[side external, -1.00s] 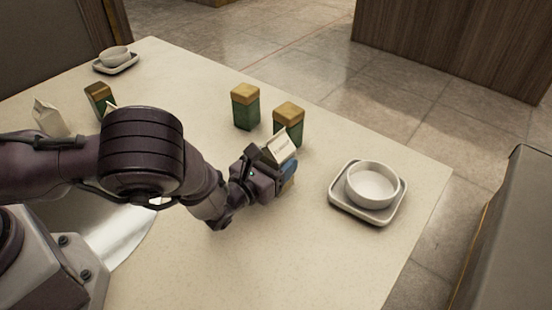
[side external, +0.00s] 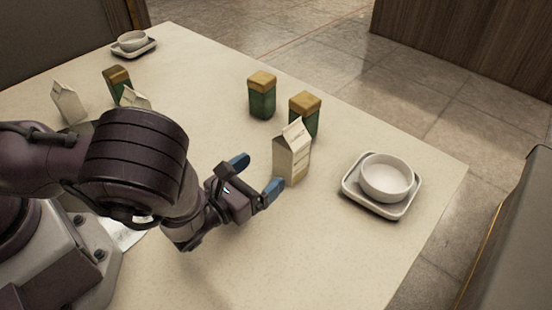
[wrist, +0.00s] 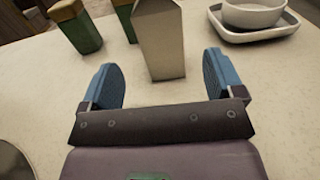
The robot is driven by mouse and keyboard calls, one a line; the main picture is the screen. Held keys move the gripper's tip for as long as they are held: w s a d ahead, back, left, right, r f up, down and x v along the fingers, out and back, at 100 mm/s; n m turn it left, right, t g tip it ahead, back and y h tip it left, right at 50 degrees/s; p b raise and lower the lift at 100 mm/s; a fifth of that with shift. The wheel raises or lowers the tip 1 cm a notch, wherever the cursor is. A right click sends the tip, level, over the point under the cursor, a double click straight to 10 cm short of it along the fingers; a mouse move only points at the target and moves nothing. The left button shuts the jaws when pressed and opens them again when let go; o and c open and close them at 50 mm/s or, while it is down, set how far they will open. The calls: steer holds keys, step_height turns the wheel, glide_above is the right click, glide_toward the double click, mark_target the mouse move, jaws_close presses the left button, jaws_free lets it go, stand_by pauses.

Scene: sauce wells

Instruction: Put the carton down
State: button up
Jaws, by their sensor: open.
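A cream carton (side external: 291,154) with a gabled top stands upright on the table, just beyond my gripper (side external: 261,174). In the wrist view the carton (wrist: 161,42) stands ahead of my open blue fingers (wrist: 164,80), roughly between their lines and clear of both. Nothing is between the fingers.
Two green canisters with tan lids, one (side external: 262,96) and another (side external: 304,114), stand behind the carton. A white bowl (side external: 387,176) sits on a square tray (side external: 350,193) to the right. Two more cartons, a canister (side external: 117,81) and a second bowl (side external: 133,41) are at left. The front table is clear.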

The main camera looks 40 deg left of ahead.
steer(key=shift+s, duration=1.15)
steer(key=w+a+r+n+g+y, duration=0.2)
steer(key=a+r+n+g+y, duration=0.2)
steer(key=a+r+n+y, duration=0.7)
steer(key=s+a+r+n+g+y, duration=0.3)
steer(key=s+a+r+n+g, duration=0.35)
steer(key=n+g, duration=0.4)
steer(key=s+d+r+n+t+h, duration=0.2)
steer(key=s+d+r+n+h, duration=0.1)
steer(key=s+r+n+h, duration=0.8)
steer(key=r+n+h, duration=0.1)
steer(key=n+h, duration=0.2)
steer(key=shift+s, duration=0.4)
steer(key=shift+n, duration=0.25)
